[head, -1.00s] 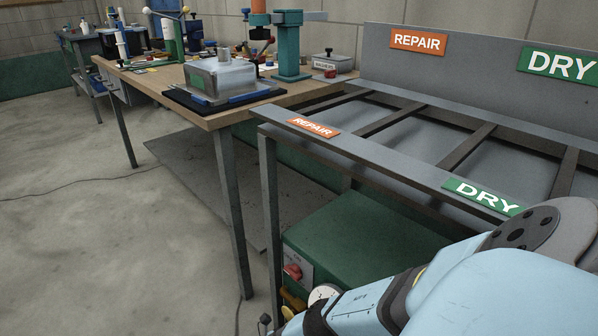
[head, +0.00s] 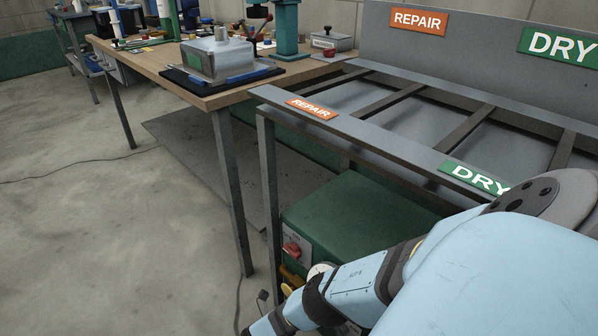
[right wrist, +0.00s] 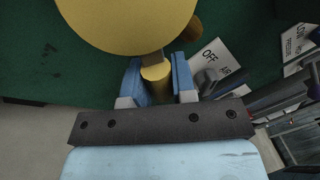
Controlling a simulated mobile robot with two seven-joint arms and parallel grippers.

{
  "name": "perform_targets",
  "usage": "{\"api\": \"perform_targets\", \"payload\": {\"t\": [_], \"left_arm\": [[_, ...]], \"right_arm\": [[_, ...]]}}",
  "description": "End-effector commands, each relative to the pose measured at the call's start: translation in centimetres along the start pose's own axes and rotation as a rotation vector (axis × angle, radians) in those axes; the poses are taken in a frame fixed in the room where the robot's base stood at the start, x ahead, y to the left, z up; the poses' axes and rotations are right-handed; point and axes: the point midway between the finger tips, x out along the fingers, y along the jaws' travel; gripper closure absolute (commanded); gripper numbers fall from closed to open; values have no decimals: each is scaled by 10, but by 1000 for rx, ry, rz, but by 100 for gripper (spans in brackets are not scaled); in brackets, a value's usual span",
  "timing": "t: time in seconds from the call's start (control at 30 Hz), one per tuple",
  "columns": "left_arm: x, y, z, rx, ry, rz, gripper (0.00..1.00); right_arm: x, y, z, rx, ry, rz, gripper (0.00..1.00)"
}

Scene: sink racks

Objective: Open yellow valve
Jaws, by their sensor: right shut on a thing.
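The yellow valve shows in the right wrist view as a short yellow knob (right wrist: 156,73) in front of a green surface. My right gripper (right wrist: 158,84) has its two blue fingers on either side of this knob and is shut on it. A large round yellow part (right wrist: 125,18) fills the top of that view, just beyond the knob. In the head view, small yellow parts (head: 291,278) show at the lower front of the green box (head: 345,215), partly hidden by my right arm. My left gripper is not in view.
A red switch (head: 291,249) sits on the green box, under the grey rack (head: 258,97) with REPAIR and DRY signs. A wooden workbench (head: 130,62) stands at left.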

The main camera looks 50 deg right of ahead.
Motion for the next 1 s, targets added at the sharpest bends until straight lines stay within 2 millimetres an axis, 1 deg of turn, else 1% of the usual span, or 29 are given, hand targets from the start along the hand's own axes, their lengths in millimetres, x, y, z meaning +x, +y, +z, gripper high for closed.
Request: {"api": "perform_targets", "payload": {"t": [0.1,0.4,0.7,1.0], "left_arm": [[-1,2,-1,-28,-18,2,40],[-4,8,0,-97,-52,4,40],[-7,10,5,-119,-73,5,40],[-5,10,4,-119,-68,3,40]], "right_arm": [[2,-8,2,-80,-18,-12,100],[4,-17,3,-230,-47,-34,100],[4,-19,4,-281,-57,-41,100],[4,-19,4,-281,-57,-41,100]]}}
